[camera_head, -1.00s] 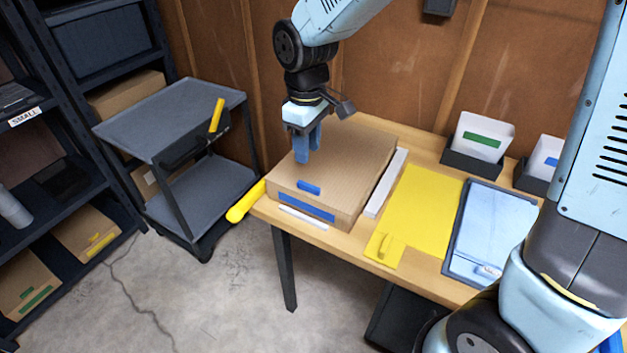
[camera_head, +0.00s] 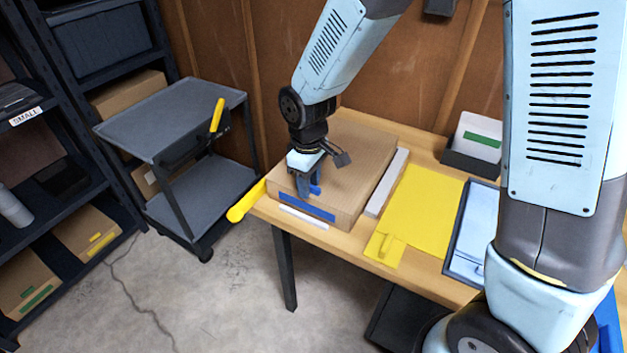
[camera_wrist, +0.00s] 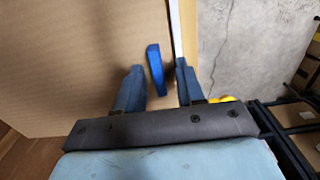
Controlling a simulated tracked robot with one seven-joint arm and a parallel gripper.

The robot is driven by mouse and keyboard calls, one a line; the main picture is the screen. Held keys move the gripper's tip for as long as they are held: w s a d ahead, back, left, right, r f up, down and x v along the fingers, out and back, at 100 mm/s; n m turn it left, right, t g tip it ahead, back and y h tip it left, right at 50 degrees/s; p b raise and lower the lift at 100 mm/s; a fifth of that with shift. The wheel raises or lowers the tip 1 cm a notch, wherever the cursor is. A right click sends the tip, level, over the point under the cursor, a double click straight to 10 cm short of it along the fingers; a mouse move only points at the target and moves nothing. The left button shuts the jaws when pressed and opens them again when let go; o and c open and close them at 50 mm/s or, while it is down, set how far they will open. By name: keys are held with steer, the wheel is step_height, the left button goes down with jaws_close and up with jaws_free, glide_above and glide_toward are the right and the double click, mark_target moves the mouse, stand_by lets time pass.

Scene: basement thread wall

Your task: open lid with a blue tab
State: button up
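A cardboard box (camera_head: 345,165) with a closed lid sits on the wooden table. A blue tab (camera_head: 315,190) stands on the lid near its front edge, and a blue strip (camera_head: 307,207) marks the box's front side. My gripper (camera_head: 306,192) is down at the front part of the lid. In the wrist view the fingers of my gripper (camera_wrist: 158,82) are apart, one on each side of the blue tab (camera_wrist: 155,68). Gaps show between the tab and both fingers. The lid (camera_wrist: 70,60) fills the left of that view. In the head view the gripper partly hides the tab.
A white strip (camera_head: 303,217) lies before the box, and a grey bar (camera_head: 387,182) along its right side. A yellow sheet (camera_head: 420,210) and a blue tray (camera_head: 470,240) lie further right. A yellow handle (camera_head: 247,200) sticks out at the left table end. A grey cart (camera_head: 170,120) stands left.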

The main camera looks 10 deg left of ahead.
jaws_close()
steer(key=shift+s, duration=0.1)
stand_by(1.2)
